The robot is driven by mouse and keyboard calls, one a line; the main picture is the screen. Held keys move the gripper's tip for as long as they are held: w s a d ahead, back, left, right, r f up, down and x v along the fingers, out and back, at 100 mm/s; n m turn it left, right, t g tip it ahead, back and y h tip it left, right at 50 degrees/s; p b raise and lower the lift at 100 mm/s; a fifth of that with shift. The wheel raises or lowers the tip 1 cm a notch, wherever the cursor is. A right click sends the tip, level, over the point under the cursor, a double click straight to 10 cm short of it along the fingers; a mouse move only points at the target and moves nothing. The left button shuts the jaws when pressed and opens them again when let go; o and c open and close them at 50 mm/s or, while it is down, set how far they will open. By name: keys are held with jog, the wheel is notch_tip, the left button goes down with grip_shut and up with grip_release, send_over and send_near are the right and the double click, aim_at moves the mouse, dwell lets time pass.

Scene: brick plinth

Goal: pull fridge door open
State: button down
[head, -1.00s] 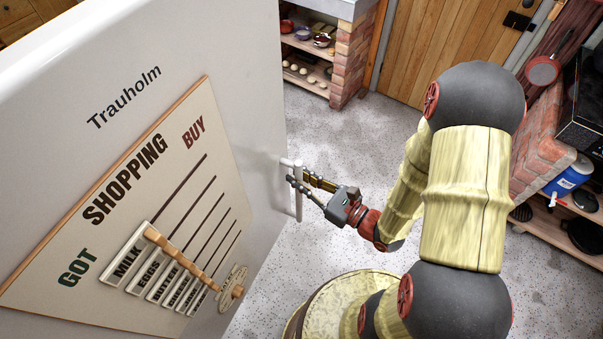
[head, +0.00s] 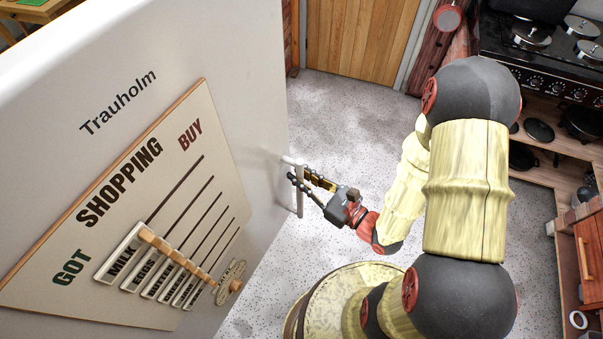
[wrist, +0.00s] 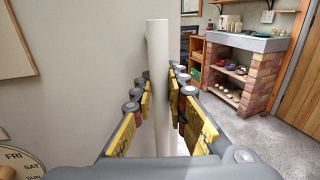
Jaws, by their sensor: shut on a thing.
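The white fridge door (head: 235,95) fills the left of the head view, with the name Trauholm and a shopping board (head: 130,205) on its face. Its pale upright bar handle (head: 299,192) is near the door's right edge. My gripper (head: 306,180) is shut on the handle from the right side. In the wrist view the handle (wrist: 157,55) rises between the two fingers of my gripper (wrist: 160,100), with the door face (wrist: 85,60) to its left. The lower part of the handle is partly hidden by the fingers. The fridge's inside is not visible.
Speckled floor (head: 350,110) is open behind my arm. A stove (head: 550,60) and low wooden shelves (head: 545,165) stand at the right. A wooden room door (head: 360,45) is at the back. The wrist view shows a brick-sided shelf unit (wrist: 240,70).

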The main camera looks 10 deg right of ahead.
dwell(0.4)
jog(key=c, duration=1.8)
grip_release()
jog(key=shift+o, duration=0.2)
jog(key=shift+s+d, duration=0.15)
jog(key=v, duration=1.1)
jog(key=shift+s+d, duration=0.15)
jog(key=shift+s, duration=0.2)
